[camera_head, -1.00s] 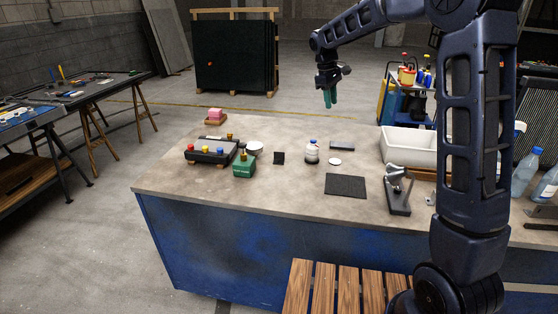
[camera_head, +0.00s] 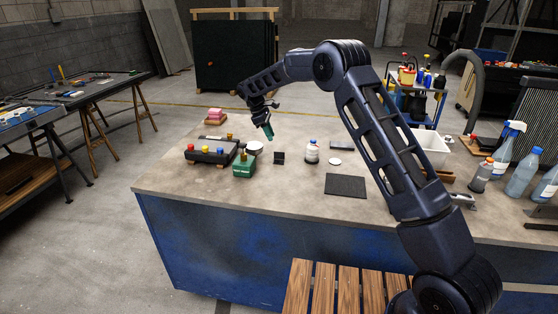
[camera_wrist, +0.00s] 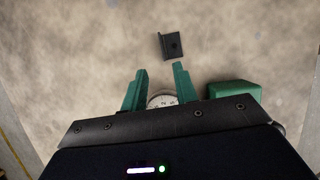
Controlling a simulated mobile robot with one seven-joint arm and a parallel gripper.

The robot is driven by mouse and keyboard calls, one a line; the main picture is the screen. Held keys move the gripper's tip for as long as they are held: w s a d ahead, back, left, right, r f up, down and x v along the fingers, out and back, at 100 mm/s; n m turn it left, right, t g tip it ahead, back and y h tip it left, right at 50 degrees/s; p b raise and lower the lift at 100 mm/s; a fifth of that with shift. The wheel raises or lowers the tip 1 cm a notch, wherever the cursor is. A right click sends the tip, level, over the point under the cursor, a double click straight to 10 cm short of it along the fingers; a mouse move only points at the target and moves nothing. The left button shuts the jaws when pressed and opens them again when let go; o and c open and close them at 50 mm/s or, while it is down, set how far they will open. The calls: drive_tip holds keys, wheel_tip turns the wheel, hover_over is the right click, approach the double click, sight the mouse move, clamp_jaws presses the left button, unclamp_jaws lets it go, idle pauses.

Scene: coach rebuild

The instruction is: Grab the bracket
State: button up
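The bracket, a small dark angled piece (camera_head: 279,158), stands on the workbench in the head view, right of the green box. In the wrist view the bracket (camera_wrist: 171,46) lies ahead of the fingertips, a little right of centre, with a round hole in one face. My gripper (camera_head: 269,136) hangs above the bench, left of and above the bracket. In the wrist view its two green fingers (camera_wrist: 161,70) are spread apart with nothing between the tips. The gripper does not touch the bracket.
A green box (camera_head: 243,168) and a round white gauge (camera_head: 254,147) stand left of the bracket. A tray with coloured knobs (camera_head: 210,153) is farther left. A white bottle (camera_head: 312,152) and a dark mat (camera_head: 346,186) are to the right. Bare benchtop lies in front of the bracket.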

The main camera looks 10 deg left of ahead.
sight(279, 153)
drive_tip(key=x, duration=1)
drive_tip(key=shift+s+d+f, duration=0.2)
drive_tip(key=shift+d, duration=0.15)
drive_tip(key=shift+c, duration=0.4)
clamp_jaws()
